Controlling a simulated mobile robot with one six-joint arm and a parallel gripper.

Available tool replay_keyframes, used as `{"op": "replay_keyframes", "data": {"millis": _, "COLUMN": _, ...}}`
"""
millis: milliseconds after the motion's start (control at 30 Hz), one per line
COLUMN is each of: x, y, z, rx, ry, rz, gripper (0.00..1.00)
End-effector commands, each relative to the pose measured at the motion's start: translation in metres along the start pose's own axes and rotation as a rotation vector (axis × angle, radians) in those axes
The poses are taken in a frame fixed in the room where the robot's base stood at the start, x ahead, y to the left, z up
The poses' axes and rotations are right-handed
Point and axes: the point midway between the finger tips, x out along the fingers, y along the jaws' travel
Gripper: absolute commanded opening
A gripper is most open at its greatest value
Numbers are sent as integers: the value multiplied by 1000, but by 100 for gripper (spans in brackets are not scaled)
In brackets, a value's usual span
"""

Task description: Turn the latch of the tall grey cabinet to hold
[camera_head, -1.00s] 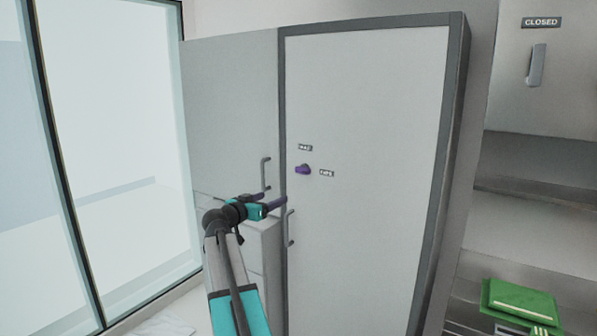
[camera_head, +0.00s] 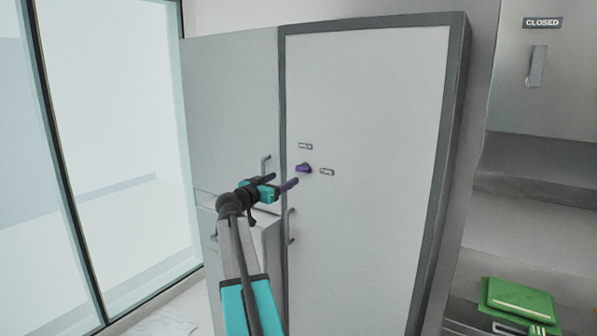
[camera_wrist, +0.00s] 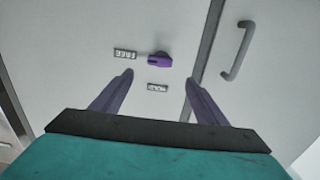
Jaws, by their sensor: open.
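The tall grey cabinet (camera_head: 375,120) has a pale door in a dark grey frame. Its purple latch (camera_head: 303,168) sits on the door's left part; it also shows in the wrist view (camera_wrist: 159,60). There, upside down, the latch points toward the label FREE (camera_wrist: 125,54), while the label HOLD (camera_wrist: 157,88) is on another side. My gripper (camera_head: 280,182) is open and empty, its purple fingers reaching toward the door just left of and below the latch. In the wrist view, the latch lies beyond the gap between the fingertips (camera_wrist: 159,77), apart from them.
A vertical door handle (camera_head: 290,226) is below my gripper; another handle (camera_head: 265,172) is on the neighbouring grey unit to the left. A CLOSED sign (camera_head: 542,22) and a green object (camera_head: 520,298) are at the right.

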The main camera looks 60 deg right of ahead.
Motion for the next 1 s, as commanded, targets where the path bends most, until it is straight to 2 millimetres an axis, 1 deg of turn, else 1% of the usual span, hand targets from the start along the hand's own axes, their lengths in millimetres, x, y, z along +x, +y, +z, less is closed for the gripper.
{"op": "replay_keyframes", "data": {"millis": 33, "x": 9, "y": 0, "z": -2, "rx": -1, "ry": -1, "rz": 2, "gripper": 67}}
{"op": "replay_keyframes", "data": {"millis": 100, "x": 19, "y": -1, "z": -2, "rx": -2, "ry": -1, "rz": 2, "gripper": 67}}
{"op": "replay_keyframes", "data": {"millis": 600, "x": 88, "y": -1, "z": -3, "rx": 0, "ry": -1, "rz": 1, "gripper": 67}}
{"op": "replay_keyframes", "data": {"millis": 800, "x": 107, "y": 0, "z": -1, "rx": -1, "ry": -1, "rz": 1, "gripper": 67}}
{"op": "replay_keyframes", "data": {"millis": 1000, "x": 114, "y": 0, "z": 0, "rx": 0, "ry": 0, "rz": 0, "gripper": 67}}
